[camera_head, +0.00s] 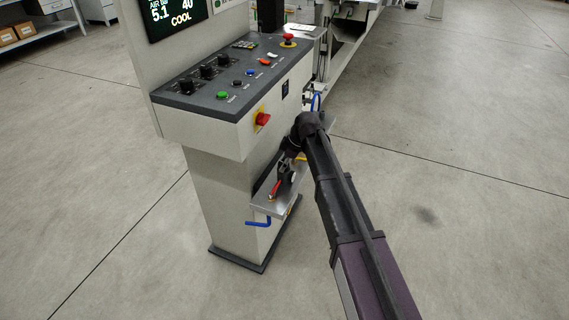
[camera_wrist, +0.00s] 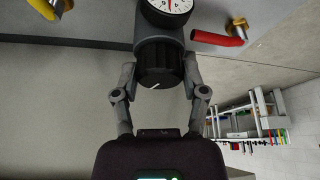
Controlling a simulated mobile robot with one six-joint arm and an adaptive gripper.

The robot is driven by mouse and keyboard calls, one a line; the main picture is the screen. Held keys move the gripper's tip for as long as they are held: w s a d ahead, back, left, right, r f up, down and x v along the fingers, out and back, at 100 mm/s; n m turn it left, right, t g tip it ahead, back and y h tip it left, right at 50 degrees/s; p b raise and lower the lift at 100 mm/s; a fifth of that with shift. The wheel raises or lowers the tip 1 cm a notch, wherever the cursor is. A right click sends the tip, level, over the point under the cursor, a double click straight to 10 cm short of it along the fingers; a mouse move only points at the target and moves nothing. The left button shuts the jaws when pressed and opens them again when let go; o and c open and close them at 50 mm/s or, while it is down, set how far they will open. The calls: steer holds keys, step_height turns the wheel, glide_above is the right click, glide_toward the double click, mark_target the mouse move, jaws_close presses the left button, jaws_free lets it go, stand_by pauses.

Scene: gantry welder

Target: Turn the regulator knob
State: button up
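The regulator knob (camera_wrist: 160,68) is black and ribbed, with a white mark on its face, in the upper middle of the wrist view. It sits on a grey regulator body (camera_wrist: 158,32) below a round white gauge (camera_wrist: 168,8) with a red needle. My gripper (camera_wrist: 160,75) has one finger on each side of the knob, with no clear gap between the fingertips and it. In the head view my gripper (camera_head: 288,166) is low beside the console's pedestal, and my arm hides much of the regulator there.
A red hose end (camera_wrist: 218,38) on a brass fitting is close right of the regulator, and a yellow one (camera_wrist: 45,8) is at left. The control console (camera_head: 215,110) stands above, with a shelf (camera_head: 268,200) on its pedestal. Floor at right is clear.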

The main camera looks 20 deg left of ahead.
steer(key=o, duration=0.4)
steer(key=shift+m, duration=0.5)
steer(key=shift+s+m+t, duration=0.1)
steer(key=shift+m+t, duration=1)
steer(key=shift+m, duration=1.2)
steer(key=shift+m+t+h, duration=0.35)
steer(key=shift+m+t, duration=0.1)
steer(key=shift+m, duration=0.95)
steer(key=shift+m+t+h, duration=0.35)
steer(key=shift+m+t, duration=0.1)
steer(key=shift+m, duration=0.95)
steer(key=p+v, duration=1.3)
steer(key=v, duration=0.1)
steer(key=s+d+r+m+h+p, duration=0.1)
steer(key=d+r+m+p, duration=0.1)
steer(key=d, duration=0.8)
steer(key=s+d+r+m+g+h+p, duration=0.1)
steer(key=d+r+m+p, duration=0.1)
steer(key=d, duration=0.9)
steer(key=shift+s+r+p, duration=0.25)
steer(key=shift+s+p, duration=0.15)
steer(key=shift+p, duration=0.3)
